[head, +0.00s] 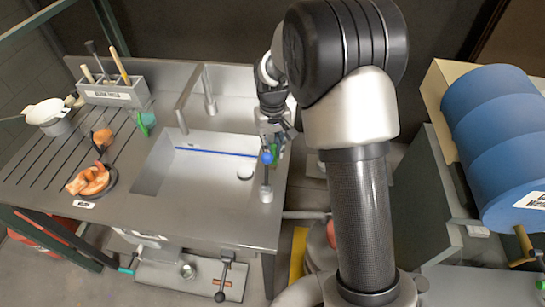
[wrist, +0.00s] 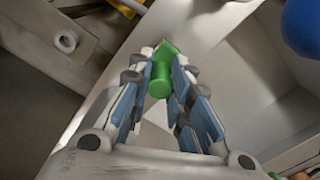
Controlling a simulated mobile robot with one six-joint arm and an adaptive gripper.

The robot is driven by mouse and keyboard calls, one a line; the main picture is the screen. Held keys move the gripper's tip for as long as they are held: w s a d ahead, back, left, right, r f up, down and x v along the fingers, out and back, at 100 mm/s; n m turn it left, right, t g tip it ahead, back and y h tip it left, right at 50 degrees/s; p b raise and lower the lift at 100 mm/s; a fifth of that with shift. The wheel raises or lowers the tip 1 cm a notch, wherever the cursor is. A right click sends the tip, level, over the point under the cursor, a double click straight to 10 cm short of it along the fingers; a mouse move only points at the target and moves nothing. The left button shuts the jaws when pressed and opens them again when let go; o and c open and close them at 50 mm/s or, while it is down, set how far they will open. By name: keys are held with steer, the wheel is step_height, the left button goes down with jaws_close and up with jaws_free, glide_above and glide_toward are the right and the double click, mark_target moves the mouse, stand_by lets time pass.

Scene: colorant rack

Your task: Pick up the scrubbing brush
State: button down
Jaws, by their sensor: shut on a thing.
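My gripper (head: 276,131) hangs over the right edge of the sink unit in the head view. In the wrist view its fingers (wrist: 162,62) are closed around a green cylindrical piece (wrist: 161,78), which shows only as a small green patch (head: 282,141) in the head view. Most of this held thing is hidden, so I cannot tell if it is the scrubbing brush. Several long-handled tools, one with a yellow handle (head: 121,65), stand in the grey rack (head: 108,94) at the back left. I cannot make out their heads.
The sink basin (head: 180,171) lies to the left. A plate of orange pieces (head: 108,184) is farther left.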

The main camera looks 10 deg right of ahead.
step_height(320, 180, up, 20)
steer(key=p, duration=0.6)
steer(key=c, duration=2.1)
jaws_free()
jaws_close()
